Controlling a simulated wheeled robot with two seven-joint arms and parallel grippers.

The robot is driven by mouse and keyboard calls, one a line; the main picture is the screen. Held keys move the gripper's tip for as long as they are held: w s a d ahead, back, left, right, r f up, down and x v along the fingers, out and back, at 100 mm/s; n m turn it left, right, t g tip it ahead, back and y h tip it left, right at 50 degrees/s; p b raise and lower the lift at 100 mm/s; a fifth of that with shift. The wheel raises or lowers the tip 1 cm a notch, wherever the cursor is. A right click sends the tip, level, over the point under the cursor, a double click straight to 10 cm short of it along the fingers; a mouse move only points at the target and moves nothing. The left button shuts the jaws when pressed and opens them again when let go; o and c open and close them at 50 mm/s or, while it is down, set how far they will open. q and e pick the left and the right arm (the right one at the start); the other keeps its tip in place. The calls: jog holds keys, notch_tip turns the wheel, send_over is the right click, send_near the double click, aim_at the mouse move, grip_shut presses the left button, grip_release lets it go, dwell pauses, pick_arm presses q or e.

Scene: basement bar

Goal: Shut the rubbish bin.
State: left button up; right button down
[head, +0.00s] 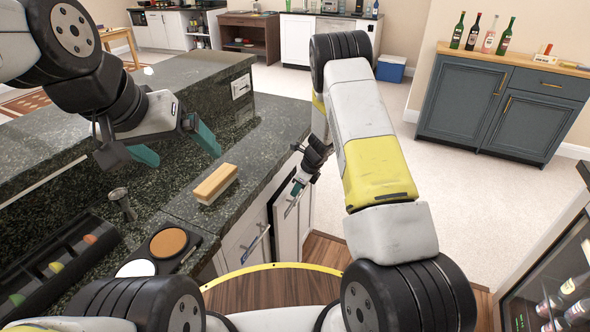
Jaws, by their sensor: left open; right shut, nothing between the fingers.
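No rubbish bin is plainly recognisable. Below the counter edge, a pale cabinet front (305,222) with a dark upright face beside it stands by my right gripper; I cannot tell whether it belongs to the bin. My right gripper (294,199) is shut and empty, pointing down close to this front; I cannot tell whether it touches. My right forearm hides part of the area behind. My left gripper (176,148) is open and empty above the dark stone counter (272,118), with its teal fingers wide apart.
A wooden-backed brush or block (215,184) lies on the counter. A metal cup (121,204) and a black tray (62,252) with coloured pieces are nearer. A bottle fridge (552,285) stands at the right. Pale floor (462,190) beyond my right arm is clear.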

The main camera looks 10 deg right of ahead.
jog(key=x, duration=0.3)
jog(key=shift+a+f, duration=0.1)
jog(key=shift+f, duration=0.15)
